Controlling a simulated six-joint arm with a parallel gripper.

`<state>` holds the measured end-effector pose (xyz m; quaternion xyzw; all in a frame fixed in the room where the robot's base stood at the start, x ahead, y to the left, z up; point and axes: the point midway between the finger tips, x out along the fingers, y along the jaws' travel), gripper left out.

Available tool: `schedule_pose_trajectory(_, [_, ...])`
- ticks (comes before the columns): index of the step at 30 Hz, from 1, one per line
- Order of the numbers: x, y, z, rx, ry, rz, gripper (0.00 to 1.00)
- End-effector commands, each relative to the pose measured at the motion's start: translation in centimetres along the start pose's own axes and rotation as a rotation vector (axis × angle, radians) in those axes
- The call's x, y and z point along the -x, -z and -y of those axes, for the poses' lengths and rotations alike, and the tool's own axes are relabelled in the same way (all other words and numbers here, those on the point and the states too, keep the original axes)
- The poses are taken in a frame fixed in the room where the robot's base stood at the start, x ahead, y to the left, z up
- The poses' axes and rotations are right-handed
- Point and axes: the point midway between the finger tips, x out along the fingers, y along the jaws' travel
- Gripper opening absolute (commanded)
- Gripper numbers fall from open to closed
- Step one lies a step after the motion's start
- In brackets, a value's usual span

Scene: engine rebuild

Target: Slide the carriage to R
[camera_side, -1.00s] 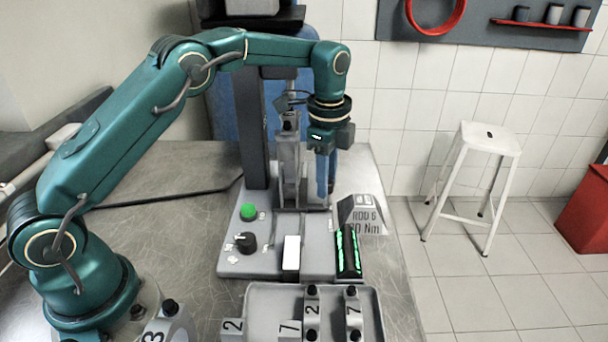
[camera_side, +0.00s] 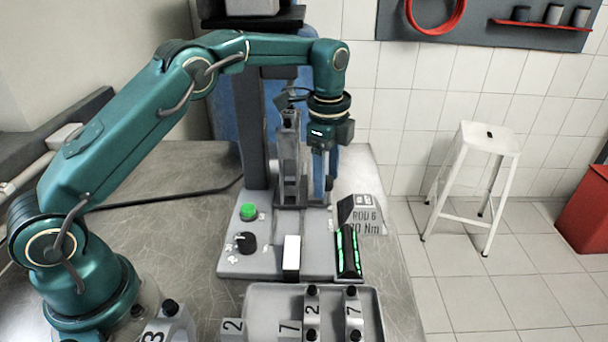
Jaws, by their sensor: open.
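The grey machine (camera_side: 262,262) stands on the metal bench, with an upright dark column behind it. A grey metal upright piece (camera_side: 289,165), which may be the carriage, stands at the rear of the machine bed on a dark base line. Which part is the carriage, and any R mark, I cannot make out. The fingers overlap in this view, so any contact with the piece is unclear. I see nothing held between them.
A green button (camera_side: 248,211), a black knob (camera_side: 245,243), a white block (camera_side: 291,254) and a green-lit bar (camera_side: 348,252) sit on the machine. A torque readout (camera_side: 362,214) stands at right. A tray (camera_side: 262,297) with numbered parts lies in front.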

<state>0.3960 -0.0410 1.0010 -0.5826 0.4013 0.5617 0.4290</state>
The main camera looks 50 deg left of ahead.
Motion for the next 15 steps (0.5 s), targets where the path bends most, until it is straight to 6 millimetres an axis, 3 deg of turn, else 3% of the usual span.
schedule_pose_trajectory(7, [2.8,0.0,0.1,0.000,0.005,-0.002,0.62])
schedule_pose_trajectory(15, [4.7,0.0,0.1,0.000,0.003,-0.001,0.62])
